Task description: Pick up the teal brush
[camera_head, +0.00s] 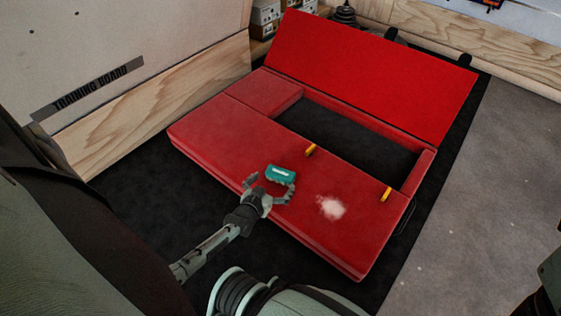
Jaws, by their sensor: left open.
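The teal brush (282,173) is a small block with a pale mark on its side. It appears to lie on the red crash pad (220,120), near the pad's front edge. My left gripper (272,182) is open, with one finger on the left of the brush and the other on its right and near side. I cannot tell whether the fingers touch the brush. My right gripper is not in view.
The pad's raised flap (370,70) stands behind a dark recess (345,140). Two yellow tabs (311,150) sit at the recess's near edge. A white chalk patch (331,207) lies right of the brush. The training board (110,80) rises at left.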

